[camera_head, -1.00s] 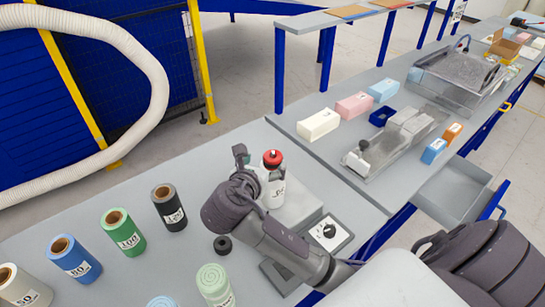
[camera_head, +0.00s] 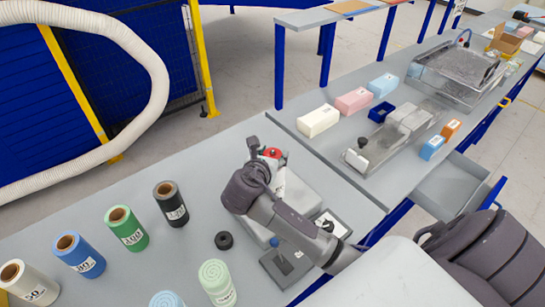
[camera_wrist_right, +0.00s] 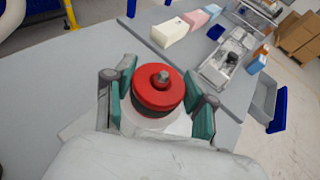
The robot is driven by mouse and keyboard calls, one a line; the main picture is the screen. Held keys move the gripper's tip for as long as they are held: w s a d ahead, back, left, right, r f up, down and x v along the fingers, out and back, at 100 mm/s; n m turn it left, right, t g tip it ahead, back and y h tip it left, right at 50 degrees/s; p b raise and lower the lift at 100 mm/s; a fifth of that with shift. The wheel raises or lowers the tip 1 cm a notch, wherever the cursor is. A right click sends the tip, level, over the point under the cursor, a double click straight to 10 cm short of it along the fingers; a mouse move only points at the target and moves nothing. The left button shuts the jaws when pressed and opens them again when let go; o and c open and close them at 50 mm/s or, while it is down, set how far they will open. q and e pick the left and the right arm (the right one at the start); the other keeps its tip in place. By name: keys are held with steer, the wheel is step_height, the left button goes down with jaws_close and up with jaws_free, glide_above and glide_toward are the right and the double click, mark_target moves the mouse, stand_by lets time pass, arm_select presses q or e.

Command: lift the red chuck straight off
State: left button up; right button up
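The red chuck (camera_head: 271,153) tops the white upright cylinder (camera_head: 279,180) on a grey block; my right gripper (camera_head: 258,153) partly hides it in the head view. In the right wrist view the red chuck (camera_wrist_right: 158,88) is a round red disc with a grey centre stud and a dark ring below. The teal finger pads of my right gripper (camera_wrist_right: 159,82) stand spread on both sides of it, close to its edges. I cannot make out whether either pad touches it. My left gripper is not in view.
Several labelled rolls, including a green one (camera_head: 127,232), stand left of the machine. A black ring (camera_head: 223,240) and a dark plate with a blue knob (camera_head: 275,242) lie near my forearm. Foam blocks, including a cream one (camera_head: 318,121), sit on the table behind.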

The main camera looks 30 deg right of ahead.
steer(key=c, duration=0.6)
steer(key=shift+r, duration=0.1)
